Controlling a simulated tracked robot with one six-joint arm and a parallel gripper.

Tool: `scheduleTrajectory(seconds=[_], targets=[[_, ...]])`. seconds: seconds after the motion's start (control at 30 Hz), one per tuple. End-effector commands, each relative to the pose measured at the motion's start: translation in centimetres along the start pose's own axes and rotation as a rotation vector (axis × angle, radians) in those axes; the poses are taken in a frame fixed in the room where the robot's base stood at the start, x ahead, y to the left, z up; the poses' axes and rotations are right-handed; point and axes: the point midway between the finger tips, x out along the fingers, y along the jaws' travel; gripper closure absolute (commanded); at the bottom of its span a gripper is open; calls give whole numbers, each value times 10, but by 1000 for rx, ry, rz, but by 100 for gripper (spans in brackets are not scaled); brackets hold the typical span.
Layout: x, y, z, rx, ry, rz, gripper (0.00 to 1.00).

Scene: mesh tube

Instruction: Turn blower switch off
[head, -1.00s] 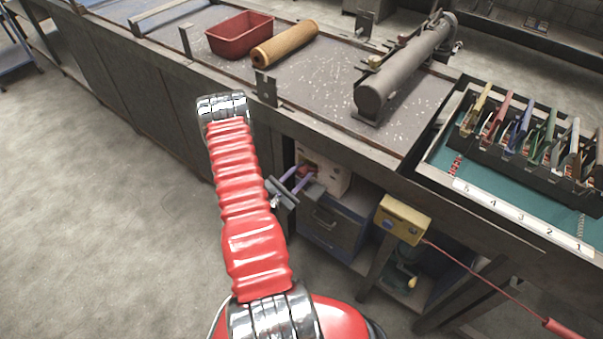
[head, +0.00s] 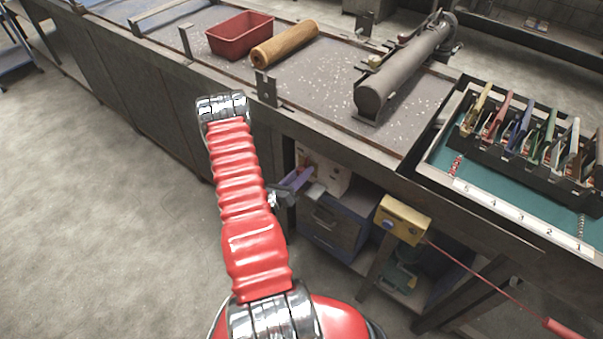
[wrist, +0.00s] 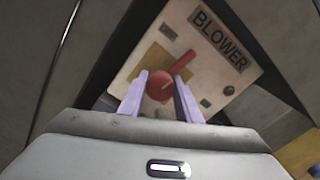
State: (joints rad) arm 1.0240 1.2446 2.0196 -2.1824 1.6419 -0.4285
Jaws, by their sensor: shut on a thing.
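The blower box is a white panel labelled BLOWER in the wrist view (wrist: 225,65), and it shows under the bench in the head view (head: 336,182). Its red rotary switch (wrist: 160,85) has a round hub and a lever pointing to the upper right, over a yellow plate. My gripper (wrist: 160,97) has its two pale purple fingers on either side of the red hub, shut on it. In the head view my gripper (head: 301,179) reaches under the bench edge to the panel, and the switch is mostly hidden by the fingers.
A yellow box (head: 403,220) with a red cord hangs right of the blower box. A drawer unit (head: 332,225) stands below it. The bench edge (head: 330,140) is close above my gripper. A red bin (head: 240,36) and a wooden roll (head: 285,44) lie on the bench.

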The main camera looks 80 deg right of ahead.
Motion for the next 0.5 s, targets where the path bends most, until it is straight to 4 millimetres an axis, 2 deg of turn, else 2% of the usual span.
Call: scheduleTrajectory(seconds=[0.2, 0.5], targets=[[0, 1, -1, -112, 3, 4, 92], [0, 2, -1, -161, 2, 5, 92]])
